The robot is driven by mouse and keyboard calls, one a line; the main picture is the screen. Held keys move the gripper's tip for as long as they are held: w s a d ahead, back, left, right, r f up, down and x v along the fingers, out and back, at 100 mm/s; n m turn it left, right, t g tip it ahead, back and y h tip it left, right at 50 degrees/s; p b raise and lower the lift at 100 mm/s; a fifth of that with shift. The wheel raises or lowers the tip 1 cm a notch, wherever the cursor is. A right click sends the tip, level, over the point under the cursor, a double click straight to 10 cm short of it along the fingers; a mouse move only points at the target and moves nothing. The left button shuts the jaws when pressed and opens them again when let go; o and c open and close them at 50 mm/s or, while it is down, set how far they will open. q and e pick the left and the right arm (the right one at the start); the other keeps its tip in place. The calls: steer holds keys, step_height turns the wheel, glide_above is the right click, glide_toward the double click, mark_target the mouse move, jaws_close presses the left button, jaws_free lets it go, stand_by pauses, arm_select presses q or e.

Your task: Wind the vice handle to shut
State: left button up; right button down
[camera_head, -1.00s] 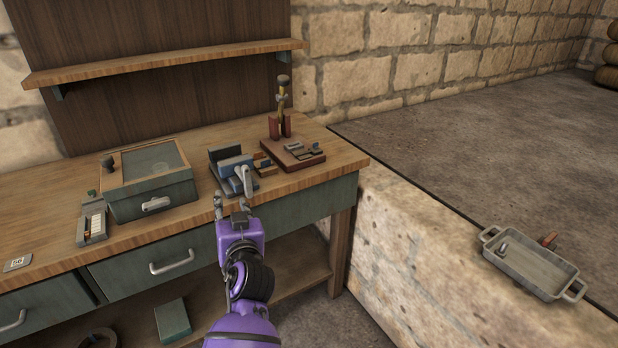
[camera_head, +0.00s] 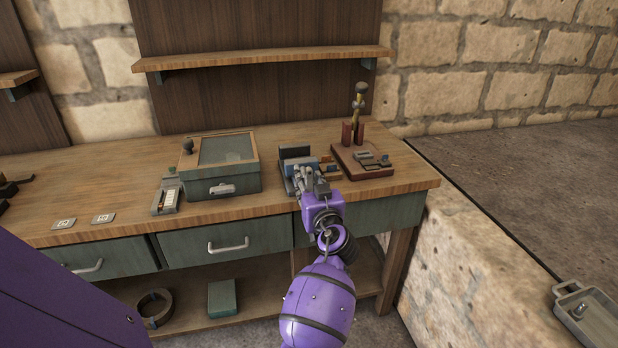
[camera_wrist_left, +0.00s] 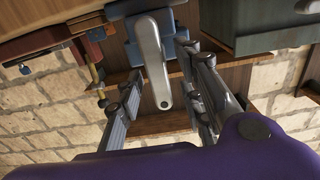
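The vice (camera_head: 296,157) is blue and dark grey and stands near the front edge of the wooden bench. It also shows upside down at the top of the left wrist view (camera_wrist_left: 178,46). Its handle (camera_wrist_left: 151,52) is a light grey crank arm with a small hole near its free end. My left gripper (camera_head: 308,180) is at the front of the vice and hides much of the handle in the head view. In the left wrist view the gripper (camera_wrist_left: 160,80) is open, with a finger on either side of the handle and visible gaps. My right gripper is not in view.
A green box with a glazed lid (camera_head: 215,185) stands left of the vice, with a small gauge-like device (camera_head: 167,194) beside it. A red-brown base (camera_head: 375,180) with a brass upright tool (camera_head: 358,105) stands close to the right. A shelf (camera_head: 260,60) hangs above.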

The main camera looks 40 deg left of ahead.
arm_select(q)
steer(key=shift+w+a, duration=0.25)
steer(key=shift+a, duration=0.05)
jaws_close()
